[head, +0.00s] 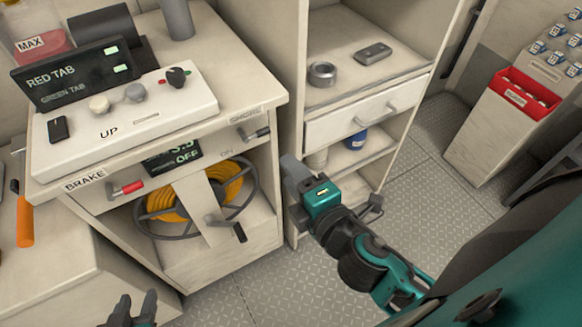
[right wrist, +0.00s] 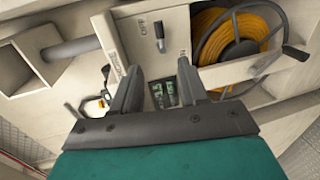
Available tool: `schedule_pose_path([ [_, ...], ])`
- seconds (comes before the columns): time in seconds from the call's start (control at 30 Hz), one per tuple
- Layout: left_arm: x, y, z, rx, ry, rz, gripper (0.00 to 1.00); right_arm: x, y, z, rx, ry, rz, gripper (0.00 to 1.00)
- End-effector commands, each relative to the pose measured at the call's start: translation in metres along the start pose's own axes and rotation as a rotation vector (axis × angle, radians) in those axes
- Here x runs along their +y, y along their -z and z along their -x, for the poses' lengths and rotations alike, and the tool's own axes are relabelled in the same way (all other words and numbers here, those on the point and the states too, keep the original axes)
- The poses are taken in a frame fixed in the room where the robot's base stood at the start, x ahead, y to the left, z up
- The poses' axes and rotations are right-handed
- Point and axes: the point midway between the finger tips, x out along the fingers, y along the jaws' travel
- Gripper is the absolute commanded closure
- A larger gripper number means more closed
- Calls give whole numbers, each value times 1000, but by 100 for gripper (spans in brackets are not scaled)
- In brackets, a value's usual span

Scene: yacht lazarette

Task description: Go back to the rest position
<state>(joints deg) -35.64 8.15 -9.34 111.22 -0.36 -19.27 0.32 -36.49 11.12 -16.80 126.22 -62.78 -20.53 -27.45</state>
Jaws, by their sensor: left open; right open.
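My left gripper (head: 132,312) shows at the bottom left edge of the head view. Its dark fingers are apart and empty, over the floor in front of the white cabinet. My right gripper (head: 296,178) is in the middle of the head view, between the cabinet with the hose reel and the shelf unit. It also shows in the right wrist view (right wrist: 158,85), with its two fingers spread and nothing between them. The rest of my left arm is out of view.
The control cabinet (head: 250,85) carries a display and knobs, with a yellow hose reel (head: 155,198) in its opening. A shelf unit (head: 320,125) with a drawer stands right of it. A red-lined bin (head: 490,120) is at far right. Patterned floor (head: 440,195) between is clear.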

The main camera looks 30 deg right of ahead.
Motion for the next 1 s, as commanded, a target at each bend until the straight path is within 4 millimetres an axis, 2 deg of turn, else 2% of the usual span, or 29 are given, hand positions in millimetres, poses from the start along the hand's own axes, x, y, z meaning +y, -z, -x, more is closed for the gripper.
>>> schedule_pose_path([
  [0.23, 0, 0, 0, 0, 0, 0, 57, -1, 0, 0, 0, 2, -5, 57],
  [0.37, 0, 0, 0, 0, 0, 0, 57, -13, -1, -2, 1, 39, -98, 57],
  [0.47, 0, 0, 0, -1, 0, 0, 57, -37, -3, -4, -2, 112, -292, 57],
  [0.7, 0, -2, 1, -3, -1, 0, 57, -106, -4, -1, -76, 322, -951, 57],
  [0.9, 0, -3, 1, -6, -1, 1, 57, -139, -2, 4, -157, 417, -1347, 57],
  [1.0, 0, -3, 1, -6, -1, 1, 57, -146, -2, 5, -179, 436, -1440, 57],
])
